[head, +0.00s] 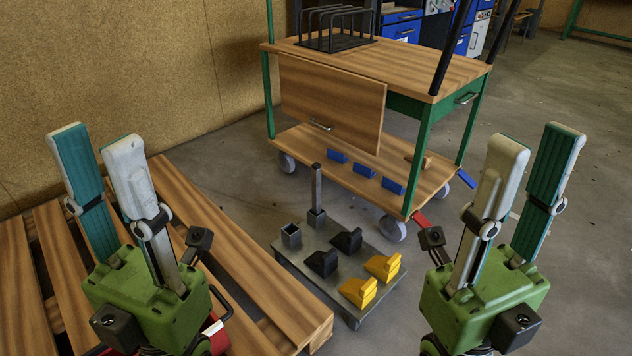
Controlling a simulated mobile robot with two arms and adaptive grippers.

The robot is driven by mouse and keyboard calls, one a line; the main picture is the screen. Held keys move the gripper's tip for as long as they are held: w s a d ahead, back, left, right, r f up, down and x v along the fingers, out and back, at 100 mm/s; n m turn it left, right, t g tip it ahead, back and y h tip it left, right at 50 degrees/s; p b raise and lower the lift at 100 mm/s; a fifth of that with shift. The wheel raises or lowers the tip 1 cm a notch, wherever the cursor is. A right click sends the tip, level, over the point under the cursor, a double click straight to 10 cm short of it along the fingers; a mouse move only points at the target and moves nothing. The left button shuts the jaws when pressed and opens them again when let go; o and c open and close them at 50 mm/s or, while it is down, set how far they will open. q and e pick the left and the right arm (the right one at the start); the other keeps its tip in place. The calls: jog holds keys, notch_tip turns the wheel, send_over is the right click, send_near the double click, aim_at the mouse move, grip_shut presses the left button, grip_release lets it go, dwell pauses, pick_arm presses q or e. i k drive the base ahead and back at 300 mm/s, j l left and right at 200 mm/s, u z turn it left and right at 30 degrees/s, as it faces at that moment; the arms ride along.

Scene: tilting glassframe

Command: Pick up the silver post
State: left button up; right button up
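The silver post (316,188) stands upright in a square socket at the back of a low grey platform (353,310) on the floor. A second, empty-looking square silver socket (291,236) is just left of it. My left gripper (95,150) is open and empty, pointing up over the wooden pallet, well left of the post. My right gripper (536,155) is open and empty, pointing up, well right of the post. Neither gripper touches anything.
Two black blocks (346,241) and two yellow blocks (358,291) sit on the platform. A wooden pallet (236,246) lies at left. Behind the platform stands a wheeled wooden cart (440,75) with a black rack (335,40) on top and blue blocks (363,168) on its lower shelf.

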aim_at(316, 167)
jog(key=i+l+u, duration=0.1)
jog(key=u, duration=0.35)
jog(key=l+u, duration=0.15)
jog(key=u, duration=0.25)
jog(key=i+l+u, duration=0.2)
jog(key=l, duration=0.45)
jog(key=l+u, duration=0.2)
jog(key=l, duration=0.5)
jog(key=i+l+u, duration=0.2)
jog(key=l, duration=0.5)
jog(key=k, duration=0.1)
